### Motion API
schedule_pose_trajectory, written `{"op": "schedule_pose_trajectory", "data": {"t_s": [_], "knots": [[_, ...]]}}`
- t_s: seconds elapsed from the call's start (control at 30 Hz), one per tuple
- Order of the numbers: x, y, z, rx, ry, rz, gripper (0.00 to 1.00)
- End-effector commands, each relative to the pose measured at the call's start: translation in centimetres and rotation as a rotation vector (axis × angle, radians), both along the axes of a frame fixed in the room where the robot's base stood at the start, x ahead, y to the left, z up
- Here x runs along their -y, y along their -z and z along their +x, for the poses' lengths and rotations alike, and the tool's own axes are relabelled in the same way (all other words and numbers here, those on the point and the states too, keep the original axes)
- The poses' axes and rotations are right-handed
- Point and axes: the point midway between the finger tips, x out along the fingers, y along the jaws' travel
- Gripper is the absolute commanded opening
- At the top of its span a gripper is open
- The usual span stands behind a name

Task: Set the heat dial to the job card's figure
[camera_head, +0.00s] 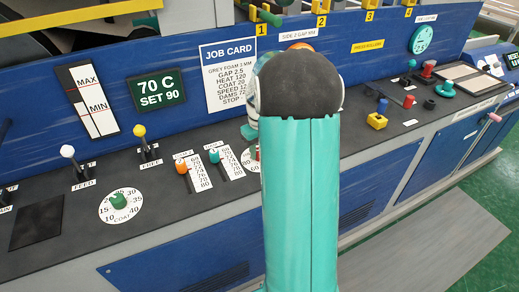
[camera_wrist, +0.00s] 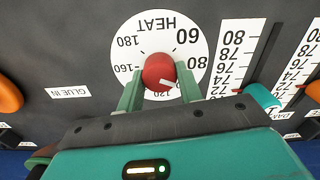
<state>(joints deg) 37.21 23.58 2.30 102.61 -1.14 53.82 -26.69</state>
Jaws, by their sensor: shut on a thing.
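The job card (camera_head: 230,75) stands on the blue back panel in the head view and reads HEAT 120. In the wrist view the white heat dial (camera_wrist: 150,35) appears upside down, with 60, 80, 160 and 180 readable and 120 partly covered. My gripper (camera_wrist: 160,82) is shut on the red knob (camera_wrist: 158,70) at its centre, one green finger on each side. The knob's white mark slants to the lower right, a little past 80. In the head view my arm hides nearly all of this dial. A green display (camera_head: 157,90) reads 70 C, SET 90.
Sliders with orange (camera_head: 182,168) and teal (camera_head: 214,156) knobs sit left of my arm. Further left are the coat dial (camera_head: 120,205) and the feed lever (camera_head: 68,152). A yellow block (camera_head: 377,121) and other controls stand on the right. In the wrist view the teal slider knob (camera_wrist: 262,95) is close beside my gripper.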

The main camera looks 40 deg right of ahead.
Motion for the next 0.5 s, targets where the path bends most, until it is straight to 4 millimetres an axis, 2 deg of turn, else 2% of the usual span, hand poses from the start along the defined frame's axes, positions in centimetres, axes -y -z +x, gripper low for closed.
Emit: {"op": "schedule_pose_trajectory", "data": {"t_s": [0.5], "knots": [[0.07,-0.09,0.02,0.001,0.490,-0.001,0.13]]}}
